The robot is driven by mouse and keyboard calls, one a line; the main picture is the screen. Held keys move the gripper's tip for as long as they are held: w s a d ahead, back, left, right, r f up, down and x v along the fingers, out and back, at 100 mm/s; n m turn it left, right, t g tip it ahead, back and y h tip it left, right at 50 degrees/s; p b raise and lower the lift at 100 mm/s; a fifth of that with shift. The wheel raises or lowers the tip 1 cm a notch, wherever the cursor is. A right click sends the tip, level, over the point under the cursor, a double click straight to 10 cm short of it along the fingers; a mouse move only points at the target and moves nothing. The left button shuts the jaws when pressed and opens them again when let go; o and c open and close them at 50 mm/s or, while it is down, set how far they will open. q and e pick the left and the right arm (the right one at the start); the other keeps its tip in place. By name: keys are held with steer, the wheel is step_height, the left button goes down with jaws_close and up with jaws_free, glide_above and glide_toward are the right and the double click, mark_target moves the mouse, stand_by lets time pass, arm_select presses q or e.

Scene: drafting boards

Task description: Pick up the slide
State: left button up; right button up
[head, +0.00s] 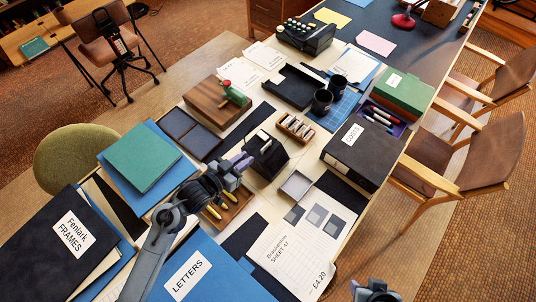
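My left gripper (240,165) is over the middle of the board, just left of a black upright box (266,156). It is small and dark here, so I cannot tell whether its fingers are open or hold anything. Several small slide-like pieces stand in a wooden rack (296,127) beyond that box, apart from the gripper. I cannot tell which piece is the slide. Only part of my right gripper (375,289) shows at the bottom edge, away from these things; its fingers are unclear.
A shallow grey tray (296,186) lies right of the black box. A wooden tray (229,207) with yellow-handled tools sits under my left arm. A black COSTS box file (362,156), a dark mug (322,102) and a wooden block (216,103) crowd the surface. Chairs (455,158) line the right side.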

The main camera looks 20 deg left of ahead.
mark_target(265, 146)
arm_select(q)
steer(key=shift+d+b+x, duration=0.2)
steer(key=shift+b+x, duration=0.4)
steer(key=shift+x, duration=2.75)
steer(key=x, duration=0.3)
steer(key=shift+w+d+f+b, duration=0.1)
steer(key=shift+w+d+b, duration=0.2)
steer(key=shift+b, duration=0.1)
jaws_close()
